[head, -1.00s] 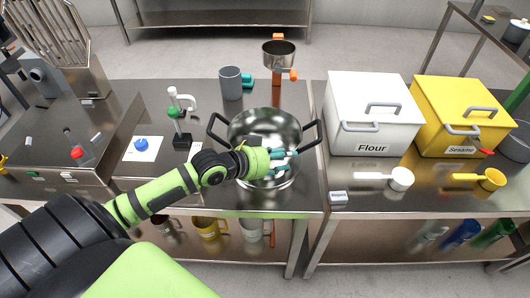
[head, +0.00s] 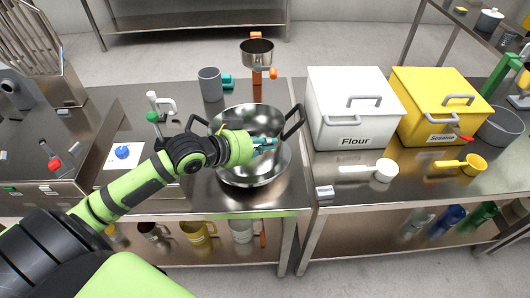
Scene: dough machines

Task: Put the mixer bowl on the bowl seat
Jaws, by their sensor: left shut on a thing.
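The mixer bowl appears to be the large shiny steel bowl (head: 238,115) with black side handles in the middle of the steel table. My left gripper (head: 264,143) reaches across it from the left, with teal fingertips at its right inner side. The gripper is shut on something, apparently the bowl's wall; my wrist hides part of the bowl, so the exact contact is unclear. The bowl looks upright. I cannot make out the bowl seat with certainty. My right gripper is not in view.
A white flour bin (head: 345,95) and a yellow sesame bin (head: 425,95) stand at right. A white scoop (head: 383,171) lies before them. A grey cup (head: 210,84) and a steel pan by an orange stand (head: 257,52) are behind the bowl. A bench mixer stands at left.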

